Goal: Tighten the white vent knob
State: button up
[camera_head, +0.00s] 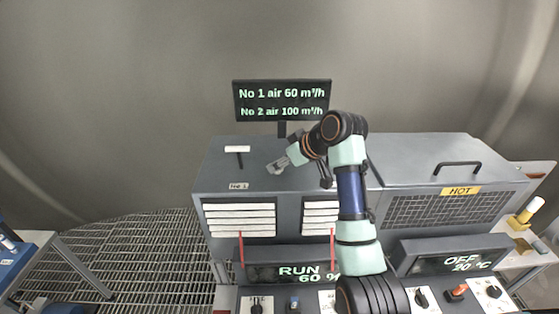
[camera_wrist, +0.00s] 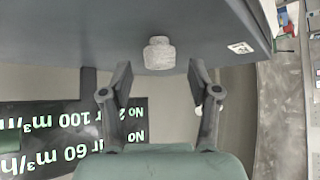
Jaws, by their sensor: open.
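A whitish-grey knob (camera_wrist: 160,54) stands out from the dark grey cabinet surface in the wrist view. My gripper (camera_wrist: 160,78) is open, with one finger on each side below the knob in the picture. The knob is just beyond the fingertips, roughly centred between them, and I see no finger touching it. In the head view my gripper (camera_head: 278,165) is over the cabinet top (camera_head: 262,152), left of my arm. I cannot make out the knob in the head view. A white T-shaped handle (camera_head: 237,149) stands on the cabinet top to the left of my gripper.
A display (camera_head: 282,101) behind the cabinet reads No 1 air 60 and No 2 air 100 m³/h; it also shows upside down in the wrist view (camera_wrist: 60,135). White louvres (camera_head: 239,217) cover the cabinet front. A HOT-labelled unit (camera_head: 460,191) with a black handle stands at right.

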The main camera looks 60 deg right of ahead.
jog(key=shift+w+d+f, duration=0.15)
jog(key=shift+w+f, duration=0.35)
jog(key=c, duration=1.2)
jog(key=shift+o, duration=0.2)
